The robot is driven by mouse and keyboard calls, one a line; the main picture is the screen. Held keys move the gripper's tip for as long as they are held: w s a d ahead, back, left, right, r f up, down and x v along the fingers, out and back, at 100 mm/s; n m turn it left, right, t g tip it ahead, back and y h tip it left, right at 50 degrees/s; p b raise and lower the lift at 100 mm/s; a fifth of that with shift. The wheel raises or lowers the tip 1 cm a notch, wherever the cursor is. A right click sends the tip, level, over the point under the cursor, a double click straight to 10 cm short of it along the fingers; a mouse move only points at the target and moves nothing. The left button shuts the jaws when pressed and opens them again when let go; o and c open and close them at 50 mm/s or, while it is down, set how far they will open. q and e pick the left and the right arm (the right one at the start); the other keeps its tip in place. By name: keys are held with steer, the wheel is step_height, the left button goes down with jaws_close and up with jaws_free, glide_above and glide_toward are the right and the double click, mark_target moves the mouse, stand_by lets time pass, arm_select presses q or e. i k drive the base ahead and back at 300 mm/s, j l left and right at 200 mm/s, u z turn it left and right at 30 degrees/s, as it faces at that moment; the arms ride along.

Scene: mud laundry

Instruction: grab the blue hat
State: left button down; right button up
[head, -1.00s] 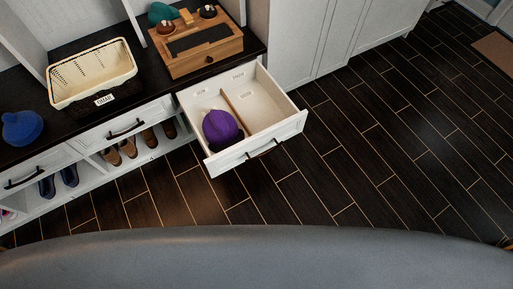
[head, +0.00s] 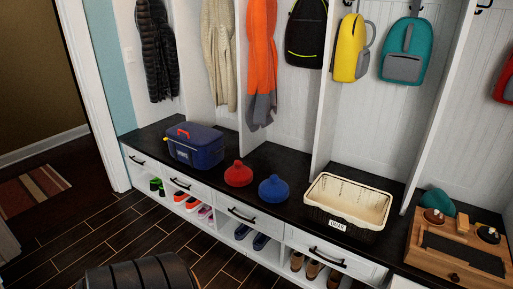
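The blue hat (head: 274,188) sits on the dark bench top in the head view, near the middle. A red hat (head: 238,174) of similar shape sits just to its left. The cream basket (head: 347,201) stands to its right, with a clear gap between. Neither of my grippers shows in this view, so whether they are open or shut is not shown.
A dark blue cooler box (head: 195,146) stands further left on the bench top. A wooden box (head: 457,258) and a teal hat (head: 437,201) are at the far right. Shoes fill the cubbies below closed drawers (head: 250,216). Dark floor (head: 130,235) lies open at left.

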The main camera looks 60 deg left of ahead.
mark_target(274, 189)
steer(key=u, duration=1.65)
